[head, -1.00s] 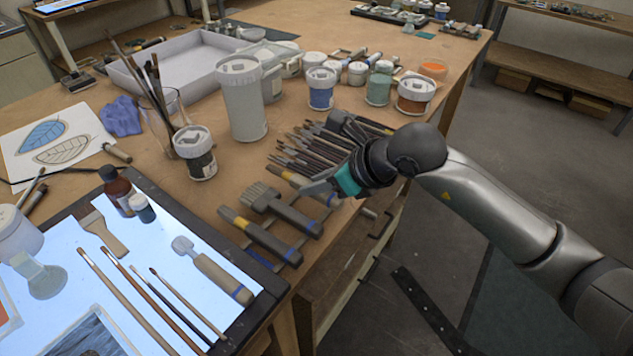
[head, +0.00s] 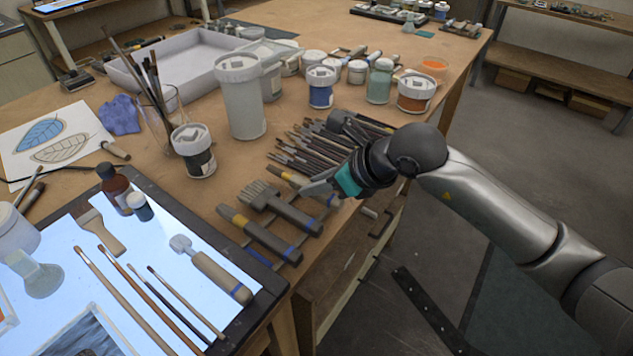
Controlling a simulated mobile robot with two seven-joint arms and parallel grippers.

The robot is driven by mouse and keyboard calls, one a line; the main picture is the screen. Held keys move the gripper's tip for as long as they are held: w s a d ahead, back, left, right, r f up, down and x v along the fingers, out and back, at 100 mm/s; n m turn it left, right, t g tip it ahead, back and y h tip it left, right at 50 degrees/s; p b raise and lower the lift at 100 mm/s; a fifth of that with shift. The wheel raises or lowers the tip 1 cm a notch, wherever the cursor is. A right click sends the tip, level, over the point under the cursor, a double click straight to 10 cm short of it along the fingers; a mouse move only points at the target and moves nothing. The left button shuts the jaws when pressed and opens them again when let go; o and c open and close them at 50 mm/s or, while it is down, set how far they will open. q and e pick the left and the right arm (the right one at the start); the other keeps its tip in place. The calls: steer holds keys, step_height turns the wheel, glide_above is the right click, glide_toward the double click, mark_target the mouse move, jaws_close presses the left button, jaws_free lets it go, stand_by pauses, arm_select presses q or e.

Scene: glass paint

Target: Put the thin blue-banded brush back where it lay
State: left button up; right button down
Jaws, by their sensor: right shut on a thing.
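The thin blue-banded brush (head: 331,199) lies low at the table's front edge, partly hidden by my right gripper. Its blue band shows just below the fingers, and a yellowish part shows to their left. My right gripper (head: 322,187) is shut on it, reaching in from the right. I cannot tell whether the brush touches the rack below. A wide flat brush (head: 285,210) and a thick yellow-and-blue-banded tool (head: 260,236) lie beside it to the left, on a blue rack (head: 262,257). My left gripper is out of view.
Several dark-handled brushes (head: 318,146) lie close together just behind the gripper. A tall white jar (head: 241,100) and a dark lidded jar (head: 194,152) stand further back. A lit panel (head: 150,243) with more brushes fills the lower left. The table edge drops off just right of the rack.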

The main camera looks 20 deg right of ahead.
steer(key=shift+f, duration=0.25)
steer(key=c, duration=0.6)
jaws_free()
steer(key=shift+s, duration=0.1)
steer(key=v, duration=1.5)
steer(key=shift+b, duration=0.35)
steer(key=shift+r, duration=0.1)
